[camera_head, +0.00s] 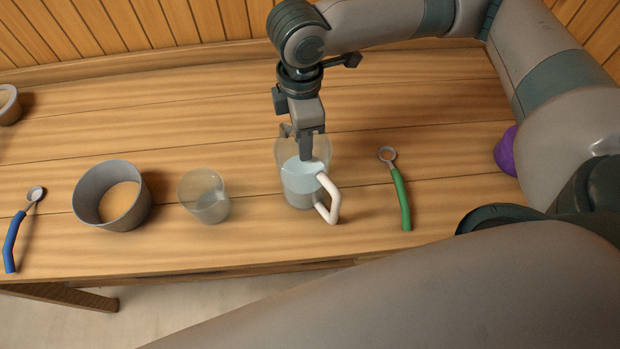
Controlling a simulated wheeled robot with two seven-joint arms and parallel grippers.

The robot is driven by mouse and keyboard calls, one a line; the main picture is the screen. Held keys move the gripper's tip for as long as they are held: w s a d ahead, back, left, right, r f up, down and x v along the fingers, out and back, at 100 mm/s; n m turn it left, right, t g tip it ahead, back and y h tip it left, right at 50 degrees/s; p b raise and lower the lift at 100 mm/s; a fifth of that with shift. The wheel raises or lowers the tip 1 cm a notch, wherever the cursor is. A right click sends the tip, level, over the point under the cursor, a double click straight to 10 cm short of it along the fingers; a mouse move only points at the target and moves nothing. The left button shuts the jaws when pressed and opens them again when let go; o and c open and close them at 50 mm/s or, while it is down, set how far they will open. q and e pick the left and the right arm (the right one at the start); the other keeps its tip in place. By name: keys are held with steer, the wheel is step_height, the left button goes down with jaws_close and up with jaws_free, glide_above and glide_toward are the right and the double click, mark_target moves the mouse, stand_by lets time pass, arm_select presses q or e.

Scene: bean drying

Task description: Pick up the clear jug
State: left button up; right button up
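The clear jug (300,186) stands upright on the wooden table, right of the middle of the group. It is see-through, with a white handle (331,205) on its right front side. My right gripper (304,150) points down at the jug from above, with its fingers at the rim. One finger shows in front of or inside the jug's upper part; I cannot tell which. The other finger is partly hidden, so I cannot see whether the fingers press on the wall. My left gripper is not in view.
A clear cup (204,196) stands left of the jug, and a grey bowl (99,184) with tan contents is further left. A green-handled spoon (402,198) lies right of the jug, a blue-handled spoon (14,240) far left. A purple object (506,152) sits beside my arm.

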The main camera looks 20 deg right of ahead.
jaws_close()
stand_by(1.4)
